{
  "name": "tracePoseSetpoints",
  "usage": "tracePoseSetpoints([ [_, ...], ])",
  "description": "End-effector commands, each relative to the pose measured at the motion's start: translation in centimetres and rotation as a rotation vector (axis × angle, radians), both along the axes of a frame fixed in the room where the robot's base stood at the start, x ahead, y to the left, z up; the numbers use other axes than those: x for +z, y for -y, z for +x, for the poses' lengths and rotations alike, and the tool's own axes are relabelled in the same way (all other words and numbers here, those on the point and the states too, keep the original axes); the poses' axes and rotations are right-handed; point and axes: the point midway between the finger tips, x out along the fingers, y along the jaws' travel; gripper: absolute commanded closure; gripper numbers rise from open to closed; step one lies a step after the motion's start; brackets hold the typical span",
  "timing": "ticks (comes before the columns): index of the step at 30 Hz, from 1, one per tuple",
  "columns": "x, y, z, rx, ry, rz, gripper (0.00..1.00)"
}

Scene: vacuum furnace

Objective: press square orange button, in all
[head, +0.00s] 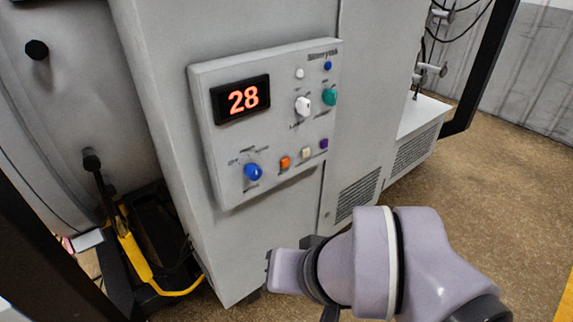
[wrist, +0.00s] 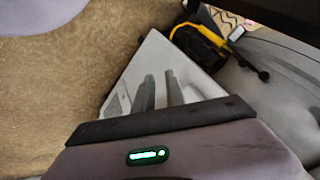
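The square orange button (head: 285,163) sits on the lower part of the grey control panel (head: 225,150) in the head view, between the round blue knob (head: 253,172) and a square whitish button (head: 306,153). My gripper (wrist: 159,76) shows in the wrist view with its two dark fingers a little apart and nothing between them. In the head view my arm is below and to the right of the panel, apart from the button, and the fingers are mostly hidden. The orange button is not visible in the wrist view.
A yellow bar (head: 142,262) and a round furnace body (head: 60,110) stand left. Brown floor (head: 500,180) is open at right.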

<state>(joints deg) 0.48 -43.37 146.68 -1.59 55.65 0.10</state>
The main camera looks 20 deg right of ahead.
Motion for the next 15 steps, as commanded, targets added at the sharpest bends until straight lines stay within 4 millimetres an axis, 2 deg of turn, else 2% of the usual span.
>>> tracePoseSetpoints([
  [1,0.0,0.0,0.0,0.0,0.0,0.0,0.96],
  [2,0.0,0.0,0.0,0.0,0.0,0.0,1.0],
  [15,0.0,0.0,0.0,0.0,0.0,0.0,1.0],
])
